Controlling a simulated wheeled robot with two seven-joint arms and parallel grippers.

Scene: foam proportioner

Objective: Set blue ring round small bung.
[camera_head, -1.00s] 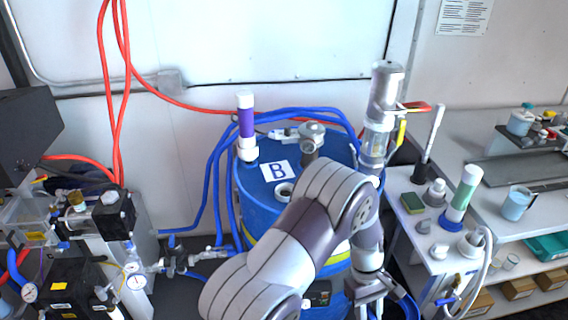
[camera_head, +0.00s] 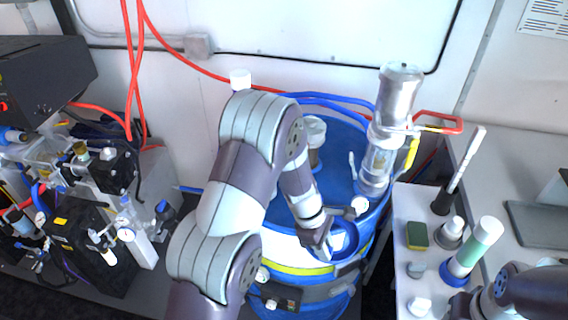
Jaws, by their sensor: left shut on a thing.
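My left gripper (camera_head: 325,246) is in front of the blue drum's upper side, shut on a blue ring (camera_head: 346,238). The ring is held clear of the side table. On the white side table to the right stand several pale bungs; a small one (camera_head: 415,269) is in the middle, a larger grey one (camera_head: 451,232) behind it and another (camera_head: 419,305) near the front. I cannot tell for certain which is the small bung. Part of my right arm shows at the lower right; its gripper is not in view.
The blue drum (camera_head: 345,150) carries a clear-and-metal cylinder (camera_head: 384,130) with red and yellow handles. On the side table (camera_head: 405,205) are a green-and-yellow sponge (camera_head: 417,236), a green-and-white tube (camera_head: 474,246) in a blue base and an upright stick (camera_head: 466,165). Hoses and pump gear fill the left.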

